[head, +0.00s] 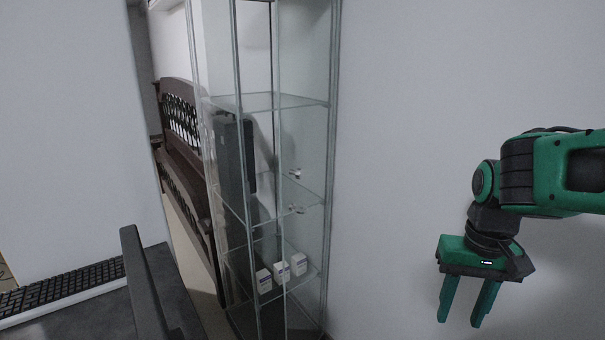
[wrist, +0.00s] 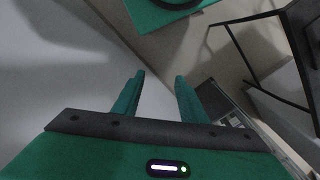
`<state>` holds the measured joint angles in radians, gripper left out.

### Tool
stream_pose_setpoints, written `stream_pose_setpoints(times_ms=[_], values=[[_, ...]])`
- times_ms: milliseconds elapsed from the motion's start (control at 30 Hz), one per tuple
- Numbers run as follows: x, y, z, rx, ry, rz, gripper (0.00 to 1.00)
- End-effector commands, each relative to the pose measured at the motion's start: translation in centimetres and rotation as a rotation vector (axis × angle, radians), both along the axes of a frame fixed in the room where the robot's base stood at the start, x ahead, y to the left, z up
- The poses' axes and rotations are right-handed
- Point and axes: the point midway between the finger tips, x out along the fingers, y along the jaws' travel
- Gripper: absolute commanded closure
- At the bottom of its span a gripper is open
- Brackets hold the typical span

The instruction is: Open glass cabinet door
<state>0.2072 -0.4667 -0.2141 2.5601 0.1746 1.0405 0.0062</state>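The glass cabinet (head: 262,150) stands upright in the middle of the head view, tall and narrow with thin metal edges and glass shelves. A vertical bar runs down its front, and small knobs or fittings (head: 296,174) show beside it. I cannot tell whether the door is fully shut. Several small white boxes (head: 281,271) stand on a low shelf. My gripper (head: 459,322) hangs at the right, pointing down, well apart from the cabinet. Its two green fingers are spread with nothing between them, as the wrist view (wrist: 160,76) also shows.
A dark desk (head: 150,290) with a black keyboard (head: 62,287) is at the lower left. A dark wooden bench (head: 180,130) stands behind the cabinet. A plain white wall (head: 420,100) is behind my arm. The space between cabinet and gripper looks clear.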

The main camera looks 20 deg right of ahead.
Motion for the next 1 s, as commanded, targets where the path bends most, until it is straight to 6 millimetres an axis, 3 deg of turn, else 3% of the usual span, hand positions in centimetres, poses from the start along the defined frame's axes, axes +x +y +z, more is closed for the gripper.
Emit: stream_pose_setpoints(times_ms=[67,167,267,467,600,700,833,1000], values=[[-0.7,0.0,0.6,0.000,-0.023,0.015,0.59],[1.4,0.5,0.9,0.005,-0.066,0.087,0.59],[5.6,1.2,1.4,0.018,-0.153,0.228,0.59],[16.8,4.0,4.2,0.062,-0.445,0.607,0.59],[23.5,6.6,7.5,0.096,-0.693,0.840,0.59],[26.9,8.2,10.5,0.115,-0.875,0.969,0.59],[29.6,9.6,14.2,0.131,-1.078,1.077,0.59],[30.8,10.3,17.4,0.137,-1.236,1.140,0.59]])
